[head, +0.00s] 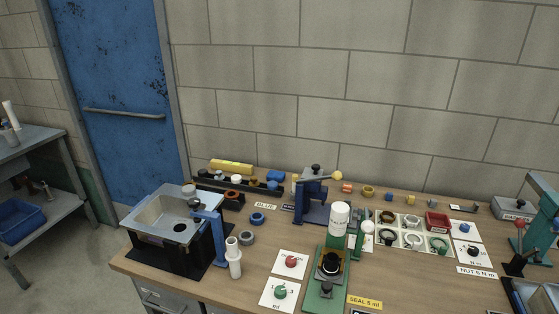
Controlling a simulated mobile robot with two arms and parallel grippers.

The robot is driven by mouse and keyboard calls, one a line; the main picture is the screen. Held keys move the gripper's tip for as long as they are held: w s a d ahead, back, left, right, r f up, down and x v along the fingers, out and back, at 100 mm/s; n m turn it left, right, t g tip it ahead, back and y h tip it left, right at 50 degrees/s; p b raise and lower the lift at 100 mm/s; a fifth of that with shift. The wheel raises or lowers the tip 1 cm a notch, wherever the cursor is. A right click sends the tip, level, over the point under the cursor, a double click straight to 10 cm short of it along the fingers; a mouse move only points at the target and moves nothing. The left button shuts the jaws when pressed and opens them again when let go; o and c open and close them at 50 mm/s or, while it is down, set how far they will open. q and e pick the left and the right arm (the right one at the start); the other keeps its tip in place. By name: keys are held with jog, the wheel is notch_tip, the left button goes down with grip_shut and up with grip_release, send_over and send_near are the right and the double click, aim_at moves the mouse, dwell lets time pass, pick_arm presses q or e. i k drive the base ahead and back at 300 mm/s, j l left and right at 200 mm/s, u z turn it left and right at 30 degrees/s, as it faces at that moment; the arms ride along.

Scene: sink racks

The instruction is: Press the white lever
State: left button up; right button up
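No part clearly reads as a white lever in the head view. Several pale parts stand on the wooden bench (185,282). A white round knob (367,227) sits at a slim green post beside a white-capped cylinder (340,214) on a green fixture (313,292). A blue press (318,208) behind has an arm ending in a cream-yellow knob (337,175). A metal basin (165,221) at the left has a blue post (216,243) at its right side and a white stepped pipe piece (234,262) nearby. Neither of my grippers shows.
White cards with a red knob (291,261) and a green knob (280,292) lie at the front. A tray of rings (412,232) and a red box (437,221) stand to the right. A teal device (545,207) is at the right edge. A blue door (121,110) is behind.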

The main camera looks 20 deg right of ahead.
aim_at(368, 226)
jog(key=z, duration=1.25)
